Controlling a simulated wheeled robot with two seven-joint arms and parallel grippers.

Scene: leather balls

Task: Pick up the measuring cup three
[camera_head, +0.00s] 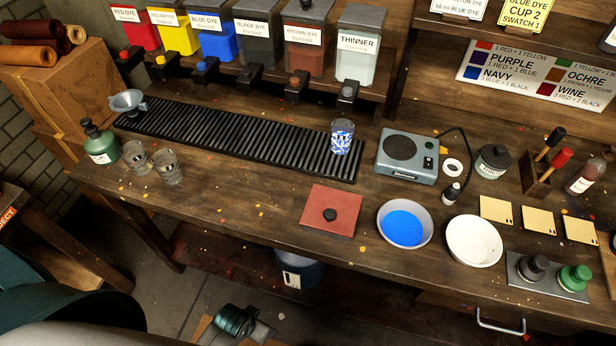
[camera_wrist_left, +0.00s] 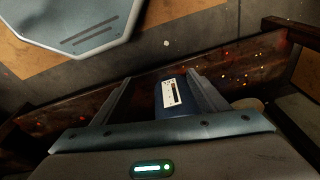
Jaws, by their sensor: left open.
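Three clear measuring cups stand on the workbench. Two are at the left, one cup (camera_head: 135,157) beside the green bottle and another cup (camera_head: 168,167) to its right. The third cup (camera_head: 342,137), with blue and white showing in it, stands at the right end of the black slatted rack (camera_head: 240,137). I cannot read which is number three. My left gripper (camera_wrist_left: 165,98) shows in the left wrist view, open and empty, with a blue labelled container (camera_wrist_left: 176,98) beyond its fingers. No cup shows there. My right gripper is not in view.
A green bottle (camera_head: 100,143) and a grey funnel (camera_head: 128,102) are near the left cups. Dye dispensers (camera_head: 251,45) hang above the rack. A hot plate (camera_head: 408,155), blue-filled bowl (camera_head: 404,223) and white bowl (camera_head: 474,241) stand right. Bench space left of the red mat (camera_head: 331,199) is clear.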

